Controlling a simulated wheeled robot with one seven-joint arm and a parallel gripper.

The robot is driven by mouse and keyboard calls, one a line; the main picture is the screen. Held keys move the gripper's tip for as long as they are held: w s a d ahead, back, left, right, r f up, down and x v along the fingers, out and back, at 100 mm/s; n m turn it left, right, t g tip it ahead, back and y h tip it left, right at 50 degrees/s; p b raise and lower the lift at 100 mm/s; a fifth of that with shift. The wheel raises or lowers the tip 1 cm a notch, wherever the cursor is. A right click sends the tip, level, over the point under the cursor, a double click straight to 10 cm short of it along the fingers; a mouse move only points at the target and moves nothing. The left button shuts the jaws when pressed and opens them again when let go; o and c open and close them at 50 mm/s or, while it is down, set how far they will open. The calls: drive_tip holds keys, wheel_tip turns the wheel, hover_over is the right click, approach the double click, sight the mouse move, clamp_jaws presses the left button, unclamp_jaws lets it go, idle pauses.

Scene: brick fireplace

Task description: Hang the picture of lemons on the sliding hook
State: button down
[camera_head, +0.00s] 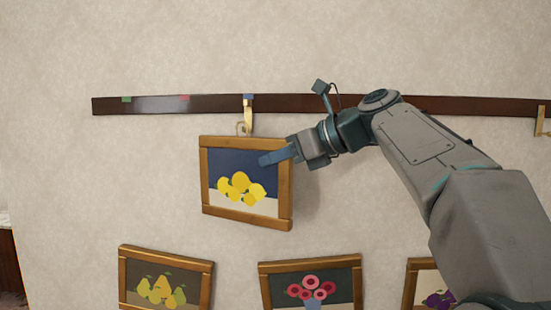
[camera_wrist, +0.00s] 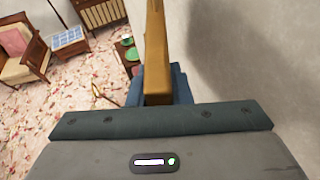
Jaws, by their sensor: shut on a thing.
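The picture of lemons (camera_head: 238,187) has a wooden frame and a dark blue background. It is held upright, slightly tilted, close to the wall below the rail. The brass sliding hook (camera_head: 248,118) hangs from the rail at the blue mark, just above the picture's top edge. A small ring shows by the hook's lower end; I cannot tell whether hook and picture are engaged. In the wrist view the frame's edge (camera_wrist: 157,60) stands between the fingers.
The dark curved rail (camera_head: 205,104) carries green, red and blue marks. Another brass hook (camera_head: 541,122) hangs at the far right. Below are a pear picture (camera_head: 165,285), a flower picture (camera_head: 312,285) and a partly hidden plum picture (camera_head: 425,280). The wall left of the lemons is clear.

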drive_tip(key=shift+w+f, duration=0.3)
drive_tip(key=shift+w, duration=0.55)
drive_tip(key=shift+w+f, duration=0.3)
drive_tip(key=shift+w, duration=0.5)
